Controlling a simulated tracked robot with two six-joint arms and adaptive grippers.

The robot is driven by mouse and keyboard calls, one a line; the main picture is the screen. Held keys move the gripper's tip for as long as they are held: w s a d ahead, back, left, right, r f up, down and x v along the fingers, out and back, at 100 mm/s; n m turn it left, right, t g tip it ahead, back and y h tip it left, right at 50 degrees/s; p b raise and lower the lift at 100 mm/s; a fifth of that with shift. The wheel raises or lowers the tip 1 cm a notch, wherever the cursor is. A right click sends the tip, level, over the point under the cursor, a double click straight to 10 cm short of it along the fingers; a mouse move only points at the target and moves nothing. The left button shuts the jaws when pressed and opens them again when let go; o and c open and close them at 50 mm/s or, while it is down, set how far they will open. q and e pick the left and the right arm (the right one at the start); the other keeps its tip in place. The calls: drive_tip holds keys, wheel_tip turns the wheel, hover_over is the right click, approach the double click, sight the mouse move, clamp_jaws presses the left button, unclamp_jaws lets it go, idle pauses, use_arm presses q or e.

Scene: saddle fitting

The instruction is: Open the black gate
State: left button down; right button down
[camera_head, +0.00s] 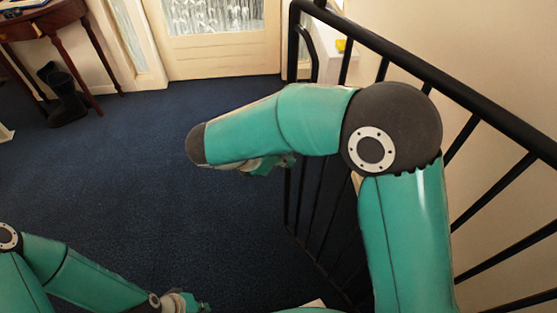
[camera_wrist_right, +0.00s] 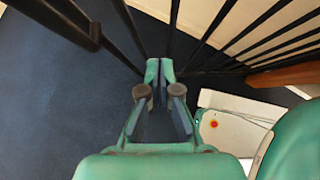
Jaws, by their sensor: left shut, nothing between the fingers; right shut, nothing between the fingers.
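The black gate (camera_head: 318,225) is part of black metal barwork in the centre right of the head view. My right arm covers much of it, and I cannot tell where gate ends and railing begins. Black bars (camera_wrist_right: 173,28) also show in the right wrist view, beyond my right gripper (camera_wrist_right: 160,68). That gripper is shut and empty, its fingertips pointing at the bars; I cannot tell whether it touches one. In the head view it is mostly hidden under my forearm. My left gripper (camera_head: 192,303) is shut and empty at the bottom edge, low over the carpet, away from the gate.
A black handrail (camera_head: 470,95) slopes along the cream wall on the right. A pale glazed door (camera_head: 225,52) stands at the back. A wooden table (camera_head: 45,22) and black boots (camera_head: 66,97) are at the far left. The blue carpet (camera_head: 130,180) is clear in the middle.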

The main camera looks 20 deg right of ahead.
use_arm(q)
drive_tip(key=shift+f+b, duration=0.6)
drive_tip(key=shift+f, duration=0.15)
use_arm(e)
drive_tip(key=w+d+f, duration=0.2)
drive_tip(key=d+f, duration=0.2)
drive_tip(key=d, duration=0.4)
drive_tip(key=shift+f, duration=0.1)
